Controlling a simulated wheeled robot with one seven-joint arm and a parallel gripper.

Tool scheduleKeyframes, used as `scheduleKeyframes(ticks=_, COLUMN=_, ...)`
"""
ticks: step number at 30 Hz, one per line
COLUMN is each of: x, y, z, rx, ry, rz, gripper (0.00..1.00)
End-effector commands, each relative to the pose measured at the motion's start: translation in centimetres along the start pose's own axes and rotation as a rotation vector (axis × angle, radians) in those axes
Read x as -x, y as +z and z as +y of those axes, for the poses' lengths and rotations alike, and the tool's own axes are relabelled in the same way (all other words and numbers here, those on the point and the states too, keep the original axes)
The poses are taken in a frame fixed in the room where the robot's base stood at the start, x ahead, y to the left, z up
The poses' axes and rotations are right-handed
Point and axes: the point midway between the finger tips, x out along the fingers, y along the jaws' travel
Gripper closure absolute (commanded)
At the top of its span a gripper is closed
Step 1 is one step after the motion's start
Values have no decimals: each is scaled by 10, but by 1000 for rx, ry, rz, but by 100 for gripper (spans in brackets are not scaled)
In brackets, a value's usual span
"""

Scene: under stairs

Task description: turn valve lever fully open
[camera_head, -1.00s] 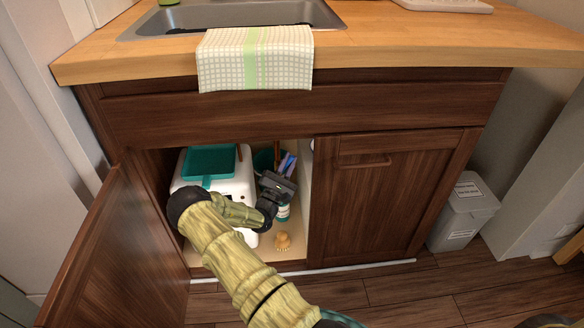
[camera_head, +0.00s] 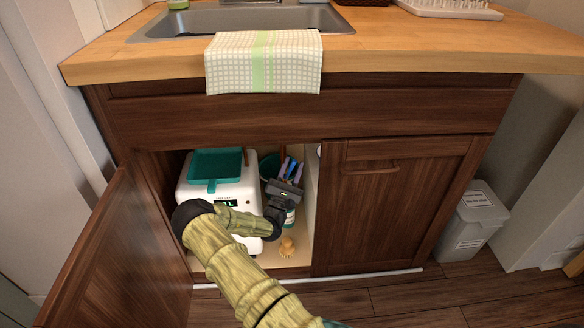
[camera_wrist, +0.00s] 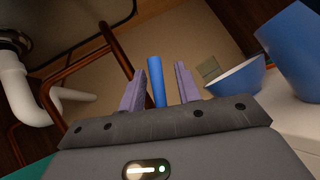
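A blue bar, seemingly the valve lever (camera_wrist: 157,82), shows between the fingers in the wrist view. A small blue part also shows between them in the head view. My gripper (camera_wrist: 160,72) has two purple fingers, one on each side of the bar, with a gap to each. It is open. In the head view my gripper (camera_head: 292,167) is inside the open left side of the cabinet, right of the white appliance. The valve body and the bar's base are hidden behind the gripper.
A white appliance (camera_head: 245,190) carries a teal tray (camera_head: 216,164). The open door (camera_head: 125,255) is at left. Copper pipe (camera_wrist: 118,50) and white drain pipe (camera_wrist: 14,85) run left of the fingers; a blue bowl (camera_wrist: 236,79) is at right.

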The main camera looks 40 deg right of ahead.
Motion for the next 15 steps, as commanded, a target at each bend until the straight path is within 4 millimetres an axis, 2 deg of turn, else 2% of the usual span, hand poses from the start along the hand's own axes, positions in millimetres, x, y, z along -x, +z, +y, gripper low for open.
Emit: scheduleKeyframes(ticks=15, x=-4, y=2, z=3, rx=-28, ry=-14, rz=3, gripper=64)
